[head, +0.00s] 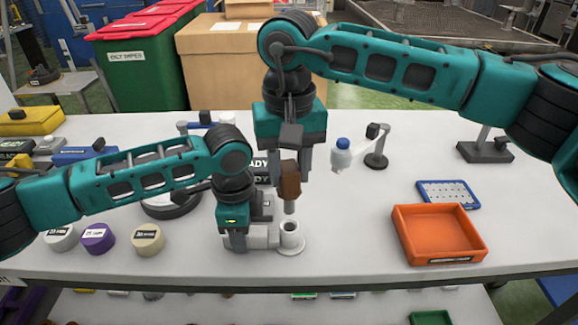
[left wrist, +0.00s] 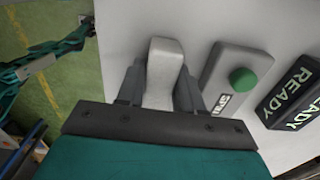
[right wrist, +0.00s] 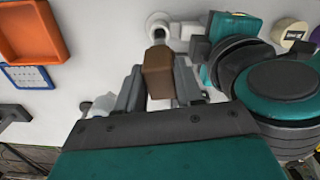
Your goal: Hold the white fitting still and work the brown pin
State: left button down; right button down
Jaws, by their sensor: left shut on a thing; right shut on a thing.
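The white fitting (head: 289,242) stands on the table, an upright hollow collar on a round flange with a block-like arm reaching left. My left gripper (head: 240,241) is shut on that arm; in the left wrist view the pale block (left wrist: 163,72) sits between its fingers. The brown pin (head: 290,181) has a thick brown head and a thin grey shank. My right gripper (head: 291,165) is shut on the brown head and holds it upright. The shank's tip appears just above the collar's opening, apart from it. The right wrist view shows the brown head (right wrist: 158,75) in front of the collar (right wrist: 158,27).
An orange tray (head: 437,235) and a blue perforated tray (head: 448,193) lie at right. A blue-capped white bottle (head: 342,155) and a small stand (head: 376,160) are behind. READY blocks (left wrist: 292,93) and a green button box (left wrist: 232,80) sit near my left gripper. Round pucks (head: 98,237) stand at left.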

jog(key=shift+w+r, duration=0.1)
jog(key=shift+r, duration=2.45)
pick_arm(q)
jog(key=c, duration=0.6)
grip_release()
jog(key=shift+c, duration=0.2)
jog(key=shift+r, duration=0.1)
